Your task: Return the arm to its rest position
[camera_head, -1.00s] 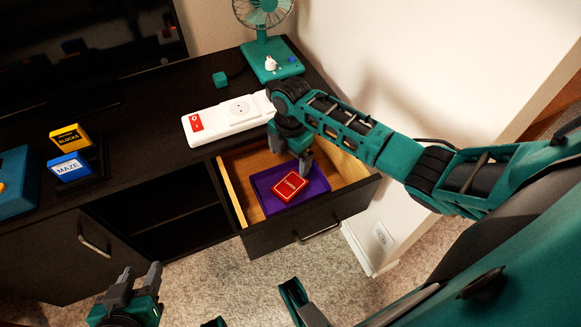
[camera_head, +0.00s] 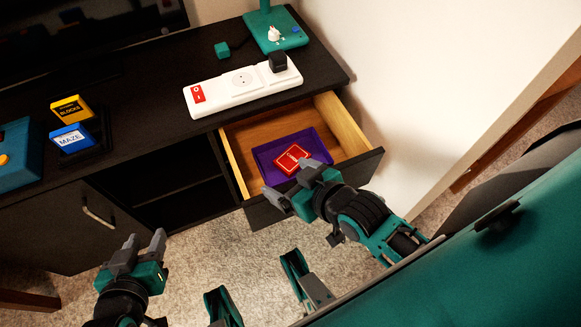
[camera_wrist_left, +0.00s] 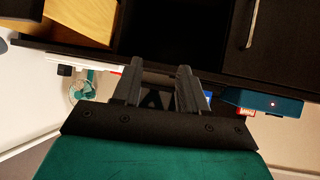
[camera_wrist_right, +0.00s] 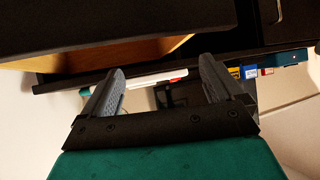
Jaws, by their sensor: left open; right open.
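My right gripper (camera_head: 291,187) is open and empty in the head view, in front of the open drawer (camera_head: 330,160) and near its front panel. In the right wrist view, nothing is between its fingers (camera_wrist_right: 160,85). My left gripper (camera_head: 146,250) is open and empty in the head view, low in front of the cabinet. It also shows open in the left wrist view (camera_wrist_left: 157,85). A red cartridge (camera_head: 291,159) lies in the purple tray (camera_head: 265,158) inside the drawer, apart from the right fingers as far as I can tell.
A white power strip (camera_head: 222,98) with a black plug (camera_head: 278,62) lies on the cabinet top. The teal fan base (camera_head: 285,40) stands behind it. Yellow (camera_head: 70,108) and blue (camera_head: 71,138) cartridges stand at left. The wall (camera_head: 430,100) bounds the right. Carpet (camera_head: 215,255) is free in front.

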